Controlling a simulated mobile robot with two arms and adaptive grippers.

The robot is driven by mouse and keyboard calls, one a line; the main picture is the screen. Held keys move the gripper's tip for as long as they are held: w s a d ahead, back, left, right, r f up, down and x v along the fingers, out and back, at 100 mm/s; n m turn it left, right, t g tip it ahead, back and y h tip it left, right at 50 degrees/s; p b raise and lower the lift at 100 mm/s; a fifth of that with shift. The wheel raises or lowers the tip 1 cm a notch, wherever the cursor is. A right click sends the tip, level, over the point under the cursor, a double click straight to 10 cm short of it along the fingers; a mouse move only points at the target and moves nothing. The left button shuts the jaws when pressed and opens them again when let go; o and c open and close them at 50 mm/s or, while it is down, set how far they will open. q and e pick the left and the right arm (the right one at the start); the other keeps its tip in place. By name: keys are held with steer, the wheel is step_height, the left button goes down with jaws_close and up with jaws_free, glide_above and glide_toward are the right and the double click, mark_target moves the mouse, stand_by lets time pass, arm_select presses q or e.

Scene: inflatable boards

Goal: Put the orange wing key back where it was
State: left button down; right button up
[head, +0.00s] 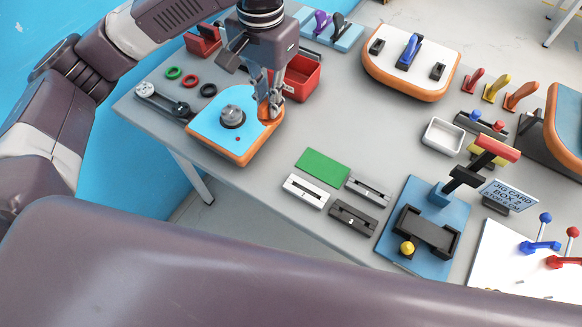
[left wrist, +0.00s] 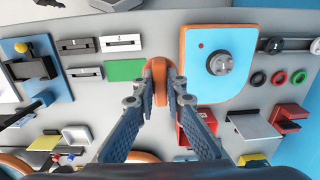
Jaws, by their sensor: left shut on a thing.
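My left gripper (head: 268,108) points down at the right edge of a blue board with an orange rim (head: 205,120). It is shut on an orange wing key (left wrist: 160,82), which shows between the fingertips in the left wrist view. In the head view only a little of the key (head: 267,113) shows below the fingers. The board has a round silver knob (head: 232,116) in its middle. In the left wrist view the key appears just beside the board's rim (left wrist: 183,70); I cannot tell whether it touches anything. My right gripper is not in view.
A red bin (head: 306,78) stands close behind the gripper. Coloured rings (head: 190,80) lie left of the board. A green mat (head: 322,166) and slotted blocks (head: 305,191) lie to the right. Red, yellow and orange upright pieces (head: 496,88) stand farther right.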

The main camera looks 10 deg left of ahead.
arm_select(q)
steer(key=f, duration=1)
steer(key=a+f, duration=0.1)
steer(key=f, duration=0.5)
steer(key=shift+w+p, duration=0.1)
steer(key=shift+p, duration=0.3)
step_height(320, 180, down, 4)
steer(key=shift+r, duration=0.25)
steer(key=shift+f, duration=0.35)
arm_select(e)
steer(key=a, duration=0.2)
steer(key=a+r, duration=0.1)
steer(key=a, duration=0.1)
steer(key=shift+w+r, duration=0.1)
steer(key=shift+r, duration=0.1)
arm_select(q)
steer(key=c, duration=2)
jaws_free()
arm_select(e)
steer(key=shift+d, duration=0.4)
